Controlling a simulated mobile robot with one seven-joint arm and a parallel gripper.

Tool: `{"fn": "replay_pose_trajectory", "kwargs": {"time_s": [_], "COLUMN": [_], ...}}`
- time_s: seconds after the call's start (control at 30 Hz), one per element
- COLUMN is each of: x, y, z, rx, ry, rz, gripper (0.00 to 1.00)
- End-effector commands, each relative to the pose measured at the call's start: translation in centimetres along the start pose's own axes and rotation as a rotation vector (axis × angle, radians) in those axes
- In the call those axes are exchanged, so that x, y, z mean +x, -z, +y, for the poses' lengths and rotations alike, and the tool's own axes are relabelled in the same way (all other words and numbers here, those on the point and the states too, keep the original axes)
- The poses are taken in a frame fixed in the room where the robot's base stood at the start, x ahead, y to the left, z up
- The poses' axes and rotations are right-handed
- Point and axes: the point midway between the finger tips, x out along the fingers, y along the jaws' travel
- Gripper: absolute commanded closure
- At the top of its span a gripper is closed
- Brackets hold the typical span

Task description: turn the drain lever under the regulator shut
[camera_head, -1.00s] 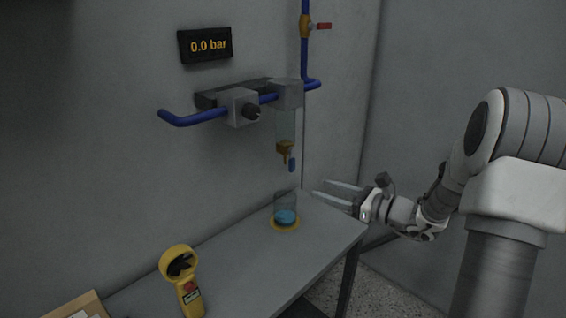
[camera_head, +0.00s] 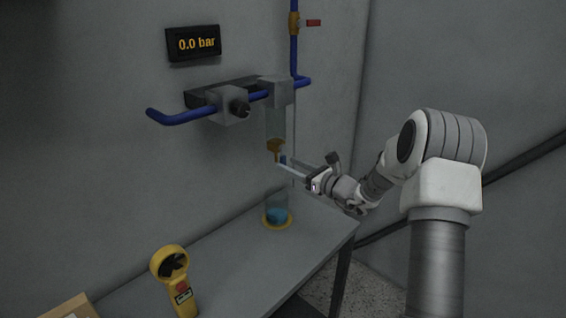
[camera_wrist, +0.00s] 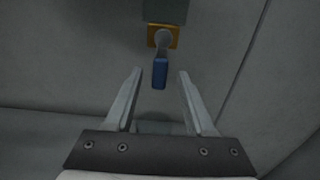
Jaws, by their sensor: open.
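The drain lever is a small blue handle (camera_wrist: 159,74) hanging straight down from the brass drain fitting (camera_wrist: 163,36) in the wrist view. In the head view the fitting (camera_head: 275,147) sits under the clear bowl (camera_head: 275,122) of the regulator (camera_head: 230,104), and the blue lever (camera_head: 283,160) shows beside my fingertips. My gripper (camera_wrist: 160,75) is open and empty, its fingers on either side of the lever, with visible gaps; how far ahead of the fingertips the lever lies is hard to tell. My gripper also shows in the head view (camera_head: 281,165).
A cup with blue liquid (camera_head: 277,210) stands on a yellow ring on the table (camera_head: 225,262) below the drain. A yellow hand-held device (camera_head: 175,280) stands at the front left. The display (camera_head: 194,43) reads 0.0 bar. A red-handled valve (camera_head: 312,23) is higher on the pipe.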

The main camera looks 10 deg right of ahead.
Motion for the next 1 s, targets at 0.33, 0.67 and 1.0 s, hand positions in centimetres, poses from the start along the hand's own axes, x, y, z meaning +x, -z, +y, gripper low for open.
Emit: {"fn": "replay_pose_trajectory", "kwargs": {"time_s": [0.33,0.67,1.0], "x": [3.5,3.6,3.6], "y": [0.0,0.0,0.0], "z": [0.0,0.0,0.0], "rx": [-0.001,-0.001,-0.001], "ry": [0.0,0.0,0.0], "rz": [-0.001,0.0,0.0], "gripper": [0.45,0.56,1.0]}}
